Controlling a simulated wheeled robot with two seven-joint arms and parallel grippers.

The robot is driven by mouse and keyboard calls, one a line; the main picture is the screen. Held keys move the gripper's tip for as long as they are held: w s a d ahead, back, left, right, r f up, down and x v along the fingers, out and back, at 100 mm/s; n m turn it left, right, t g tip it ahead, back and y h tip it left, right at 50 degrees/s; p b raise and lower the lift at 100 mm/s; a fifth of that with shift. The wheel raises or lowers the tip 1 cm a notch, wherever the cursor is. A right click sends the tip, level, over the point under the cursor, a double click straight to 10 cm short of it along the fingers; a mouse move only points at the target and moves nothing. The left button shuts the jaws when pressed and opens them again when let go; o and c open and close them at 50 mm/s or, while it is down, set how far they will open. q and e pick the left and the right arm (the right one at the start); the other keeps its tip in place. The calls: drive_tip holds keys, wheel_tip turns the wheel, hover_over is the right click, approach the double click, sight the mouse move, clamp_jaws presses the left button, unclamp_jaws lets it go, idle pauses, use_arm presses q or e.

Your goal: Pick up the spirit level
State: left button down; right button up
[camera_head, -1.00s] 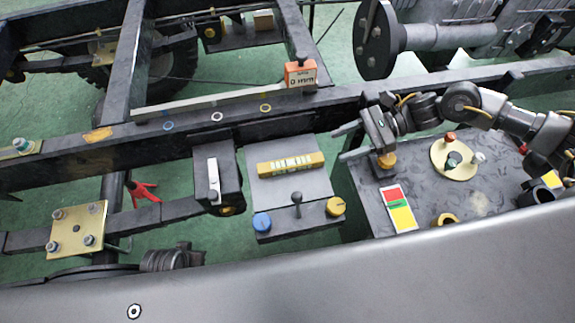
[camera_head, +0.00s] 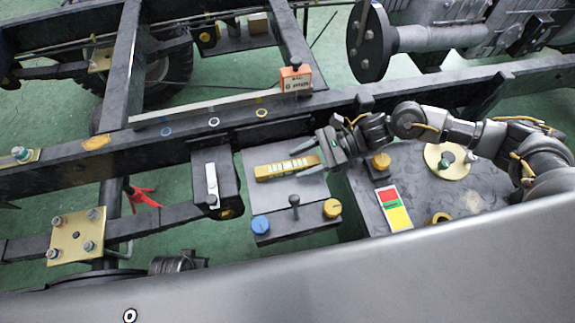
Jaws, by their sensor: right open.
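The spirit level (camera_head: 286,168) is a yellow bar with pale greenish markings. It lies on a grey plate (camera_head: 262,190) in the middle of the head view. My right gripper (camera_head: 302,161) comes in from the right with its fingers pointing left. It is open, with its fingertips near the right end of the spirit level. I cannot tell whether they touch it or how high they are above it. My left gripper is not in view.
A small panel with a blue knob (camera_head: 260,224), a black lever (camera_head: 294,201) and a yellow knob (camera_head: 332,208) sits just below the plate. A dark chassis rail (camera_head: 150,147) runs behind. An orange block (camera_head: 295,79) stands on the rail.

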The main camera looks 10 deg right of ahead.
drive_tip(key=shift+c, duration=0.6)
drive_tip(key=c, duration=1)
clamp_jaws()
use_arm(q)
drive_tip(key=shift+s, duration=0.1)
use_arm(e)
drive_tip(key=shift+r, duration=0.1)
